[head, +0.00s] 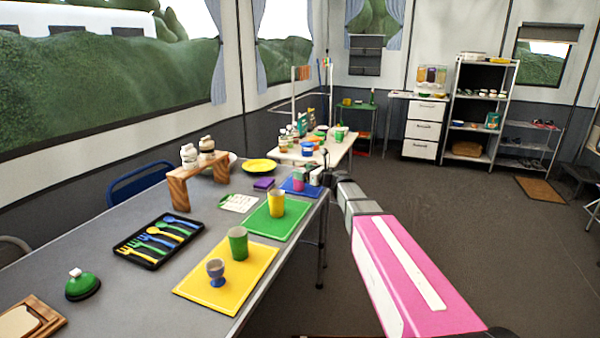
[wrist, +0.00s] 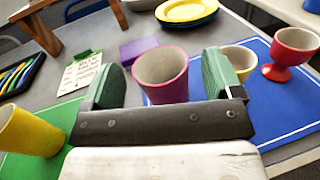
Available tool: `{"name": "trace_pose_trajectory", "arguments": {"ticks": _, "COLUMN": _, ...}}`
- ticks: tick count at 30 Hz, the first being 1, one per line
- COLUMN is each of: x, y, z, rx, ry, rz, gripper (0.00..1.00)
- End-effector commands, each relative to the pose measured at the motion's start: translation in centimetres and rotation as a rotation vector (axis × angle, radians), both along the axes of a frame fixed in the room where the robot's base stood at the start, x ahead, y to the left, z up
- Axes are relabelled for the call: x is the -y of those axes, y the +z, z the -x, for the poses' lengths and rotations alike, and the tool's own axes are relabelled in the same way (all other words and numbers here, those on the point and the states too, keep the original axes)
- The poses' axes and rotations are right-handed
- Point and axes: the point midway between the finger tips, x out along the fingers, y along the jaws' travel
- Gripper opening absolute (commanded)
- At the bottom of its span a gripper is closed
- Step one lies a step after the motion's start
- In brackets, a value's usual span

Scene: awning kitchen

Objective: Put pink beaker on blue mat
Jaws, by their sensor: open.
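The pink beaker (wrist: 163,75) stands upright between the two green fingers of my gripper (wrist: 164,80) in the wrist view. The fingers are apart, with gaps visible beside the beaker. The blue mat (wrist: 292,105) lies beneath and to the right of the beaker. The beaker's base is hidden behind the gripper bar, so its contact with the mat cannot be seen. In the head view the pink beaker (head: 298,184) appears over the blue mat (head: 288,187) at the table's far end, with my gripper (head: 318,176) close to its right.
A red egg cup (wrist: 291,53) and a yellow-rimmed cup (wrist: 239,60) stand on the blue mat. A yellow beaker (head: 276,203) stands on the green mat (head: 262,228). A purple block (head: 263,184) and a card (head: 238,203) lie nearby. Open floor lies right of the table.

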Motion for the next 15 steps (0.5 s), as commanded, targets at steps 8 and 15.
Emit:
{"name": "trace_pose_trajectory", "arguments": {"ticks": 8, "x": 4.9, "y": 0.0, "z": 3.4, "rx": -0.001, "ry": -0.002, "rz": 0.001, "gripper": 0.85}}
{"name": "trace_pose_trajectory", "arguments": {"ticks": 15, "x": 7.7, "y": 0.0, "z": 5.1, "rx": 0.000, "ry": -0.001, "rz": 0.000, "gripper": 0.85}}
